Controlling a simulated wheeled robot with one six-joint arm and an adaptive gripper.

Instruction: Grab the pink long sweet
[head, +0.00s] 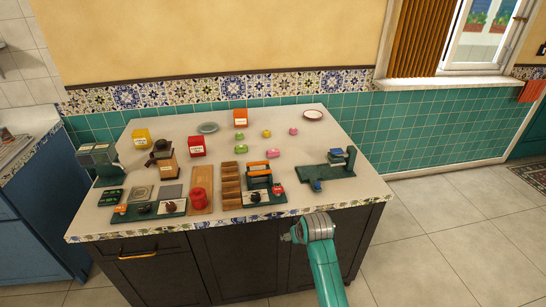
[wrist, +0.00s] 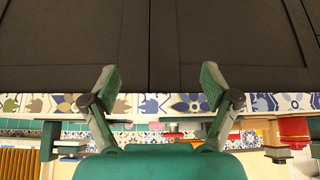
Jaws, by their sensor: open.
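A pink long sweet (head: 272,153) lies on the worktop (head: 335,125) in the head view, right of a green long sweet (head: 241,149). A smaller pink sweet (head: 293,130) lies farther back to the right. My gripper (wrist: 160,85) is open and empty in the wrist view, its two fingers spread apart in front of the dark cabinet front. In the head view my gripper (head: 289,237) is small and partly hidden by my wrist, in front of the worktop's front edge and well short of the sweets.
A green stand with orange bars (head: 259,168) and wooden steps (head: 230,183) stand between the front edge and the sweets. A green device (head: 335,168) stands to the right.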

